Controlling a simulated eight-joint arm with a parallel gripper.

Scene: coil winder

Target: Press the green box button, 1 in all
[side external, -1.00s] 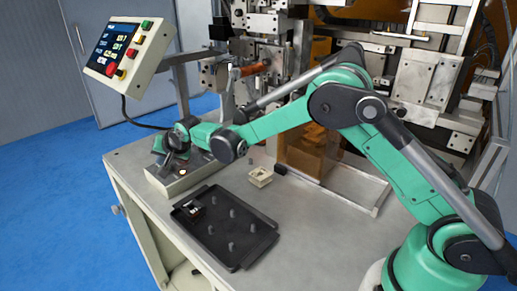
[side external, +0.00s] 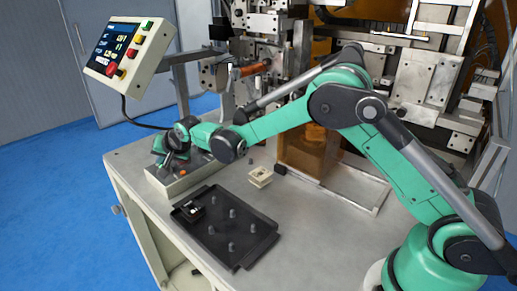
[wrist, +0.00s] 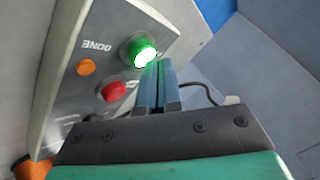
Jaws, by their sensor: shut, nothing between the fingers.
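The green button (wrist: 141,50) glows bright on the sloped grey face of a button box (wrist: 62,95) in the wrist view. My gripper (wrist: 160,66) is shut and empty. Its fingertips are at the lower right edge of the green button; I cannot tell whether they touch it. In the side view the button box (side external: 186,182) sits at the table's left edge, with my gripper (side external: 166,160) over its far end. The green button is hidden there.
A red button (wrist: 113,91) and an orange button (wrist: 86,67) sit beside the green one. A black tray (side external: 245,252) with pegs and a small pale part (side external: 260,177) lie nearby. A screen panel (side external: 130,52) stands at upper left; the winder is behind.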

